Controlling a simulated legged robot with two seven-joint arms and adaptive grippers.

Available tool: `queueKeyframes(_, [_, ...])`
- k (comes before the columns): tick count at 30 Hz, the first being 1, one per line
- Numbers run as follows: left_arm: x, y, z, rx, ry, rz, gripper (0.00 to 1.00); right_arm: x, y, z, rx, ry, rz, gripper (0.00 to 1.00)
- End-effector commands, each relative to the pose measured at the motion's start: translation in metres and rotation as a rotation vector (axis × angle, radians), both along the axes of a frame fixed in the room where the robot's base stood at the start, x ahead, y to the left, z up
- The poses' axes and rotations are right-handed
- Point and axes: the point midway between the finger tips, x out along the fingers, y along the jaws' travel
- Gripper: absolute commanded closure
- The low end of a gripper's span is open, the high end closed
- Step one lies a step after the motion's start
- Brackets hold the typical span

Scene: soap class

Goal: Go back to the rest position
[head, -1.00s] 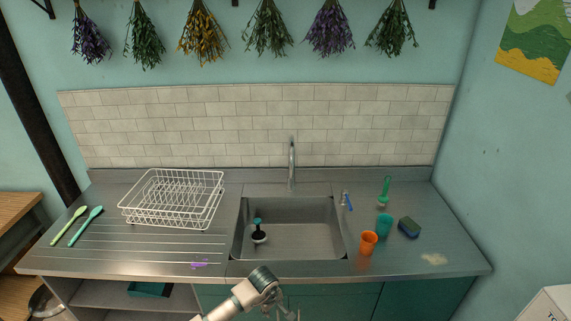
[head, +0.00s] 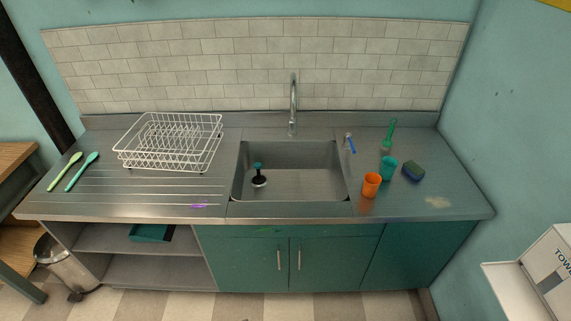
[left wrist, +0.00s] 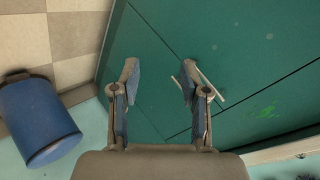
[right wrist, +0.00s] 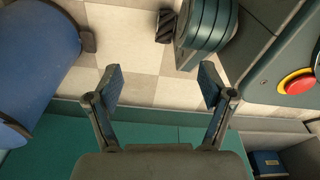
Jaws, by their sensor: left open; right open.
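My left gripper (left wrist: 157,85) shows in the left wrist view, open and empty in front of the green cabinet doors (left wrist: 240,50). A metal door handle (left wrist: 205,85) is seen beyond its right finger; I cannot tell whether they touch. My right gripper (right wrist: 160,88) shows in the right wrist view, open and empty above the checkered floor (right wrist: 140,60). Neither gripper appears in the head view now.
The steel counter (head: 300,211) holds a white dish rack (head: 170,142), two green spoons (head: 72,172), an orange cup (head: 371,185), a teal cup (head: 388,168) and a sponge (head: 413,171). A plunger (head: 259,176) stands in the sink (head: 310,185). A bin (head: 62,265) stands at lower left.

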Motion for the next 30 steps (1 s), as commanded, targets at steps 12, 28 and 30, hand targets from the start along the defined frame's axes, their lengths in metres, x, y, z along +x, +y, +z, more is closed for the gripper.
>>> queueKeyframes(12, [-0.239,0.069,-0.136,-0.275,0.680,0.755,0.55,0.013,0.003,-0.005,0.003,-0.003,-0.003,0.19])
queueKeyframes(28, [-0.283,0.072,-0.146,-0.311,0.788,0.886,0.55,0.015,0.003,-0.004,0.003,-0.003,-0.003,0.19])
queueKeyframes(30, [-0.283,0.072,-0.146,-0.311,0.788,0.886,0.55,0.015,0.003,-0.004,0.003,-0.003,-0.003,0.19])
